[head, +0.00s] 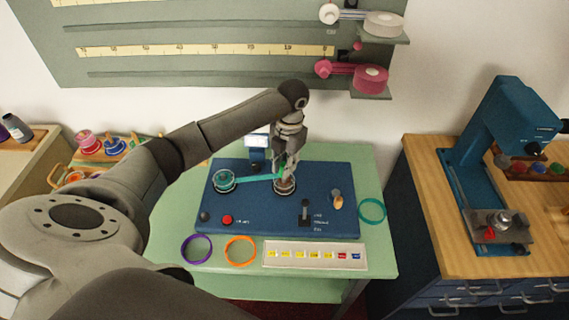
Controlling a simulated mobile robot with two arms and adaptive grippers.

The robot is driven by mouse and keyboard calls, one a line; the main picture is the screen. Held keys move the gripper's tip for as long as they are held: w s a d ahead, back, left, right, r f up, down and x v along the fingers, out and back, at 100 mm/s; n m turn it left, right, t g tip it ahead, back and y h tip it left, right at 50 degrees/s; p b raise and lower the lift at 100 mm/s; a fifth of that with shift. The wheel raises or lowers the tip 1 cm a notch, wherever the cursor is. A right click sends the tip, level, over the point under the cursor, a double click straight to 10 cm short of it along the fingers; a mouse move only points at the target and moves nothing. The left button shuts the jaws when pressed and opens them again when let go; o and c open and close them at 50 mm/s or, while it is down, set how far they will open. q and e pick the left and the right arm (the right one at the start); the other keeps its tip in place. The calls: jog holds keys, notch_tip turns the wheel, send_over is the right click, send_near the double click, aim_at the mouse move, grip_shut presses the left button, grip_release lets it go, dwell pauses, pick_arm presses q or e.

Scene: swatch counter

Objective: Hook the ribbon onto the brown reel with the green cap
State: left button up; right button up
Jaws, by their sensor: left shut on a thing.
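My left gripper (286,168) is over the brown reel (285,184) on the blue machine base. It is shut on the end of a teal ribbon (255,178). The ribbon runs nearly straight from a teal spool (223,180) on the left of the base to the gripper. The fingers hide most of the top of the brown reel, so its cap is hard to make out; some green shows by the fingertips. I cannot tell whether the ribbon touches the reel. My right gripper is not in view.
The blue base (255,220) carries a red button (227,219), a black lever (304,211) and a tan knob (337,199). Purple (196,249), orange (240,250) and teal (372,211) rings and a label strip (314,255) lie on the green table around it.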

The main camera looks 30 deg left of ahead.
pick_arm(q)
jog(key=shift+f, duration=0.2)
dwell(0.5)
jog(key=shift+f+b, duration=1)
jog(key=shift+f, duration=0.1)
jog(key=o, duration=1)
jog(key=shift+r, duration=0.2)
notch_tip(320, 180, up, 7)
jog(key=p, duration=0.4)
jog(key=shift+f+p, duration=0.1)
jog(key=shift+p, duration=0.3)
